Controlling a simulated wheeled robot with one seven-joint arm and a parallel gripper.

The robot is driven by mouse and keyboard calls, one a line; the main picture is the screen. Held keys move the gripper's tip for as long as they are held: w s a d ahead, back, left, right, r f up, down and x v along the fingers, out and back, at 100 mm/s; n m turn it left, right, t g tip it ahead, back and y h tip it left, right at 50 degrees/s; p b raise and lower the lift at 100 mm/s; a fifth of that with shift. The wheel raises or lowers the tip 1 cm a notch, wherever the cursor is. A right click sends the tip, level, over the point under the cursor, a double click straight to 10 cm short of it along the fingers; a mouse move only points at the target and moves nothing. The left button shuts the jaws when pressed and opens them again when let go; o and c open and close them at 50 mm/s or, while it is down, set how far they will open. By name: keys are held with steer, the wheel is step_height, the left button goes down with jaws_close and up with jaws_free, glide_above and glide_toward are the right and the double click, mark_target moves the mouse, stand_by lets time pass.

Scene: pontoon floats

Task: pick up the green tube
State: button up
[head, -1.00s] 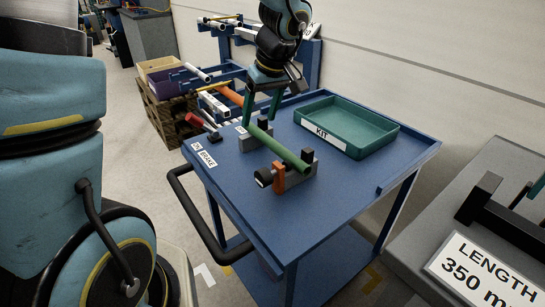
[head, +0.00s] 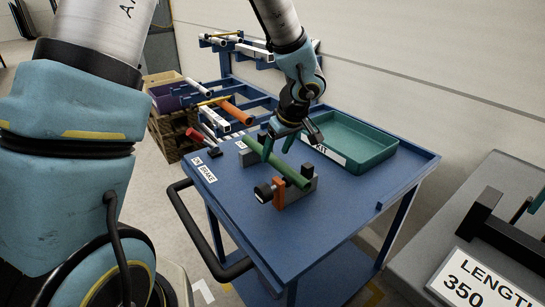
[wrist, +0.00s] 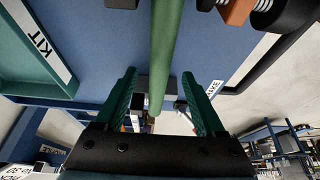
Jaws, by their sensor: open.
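The green tube (head: 276,162) lies across two grey supports on the blue cart, its near end by an orange clamp (head: 279,193) with a black knob. It also shows in the wrist view (wrist: 166,50), running down the middle. My gripper (head: 278,155) is over the tube's far half in the head view, its green fingers apart. In the wrist view my gripper (wrist: 159,102) is open, with one finger on each side of the tube's far end and gaps between. I cannot tell how far the fingertips are above or beside the tube.
The blue cart (head: 330,214) carries a green tray (head: 375,163) labelled KIT at the back right. A black handle (head: 196,226) is on the cart's left side. A rack with tubes (head: 229,108) stands behind. A grey bench (head: 498,220) with a LENGTH sign is at right.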

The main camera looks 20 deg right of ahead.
mark_target(272, 159)
steer(key=shift+x, duration=1.3)
steer(key=shift+w, duration=0.1)
steer(key=shift+c, duration=0.4)
jaws_close()
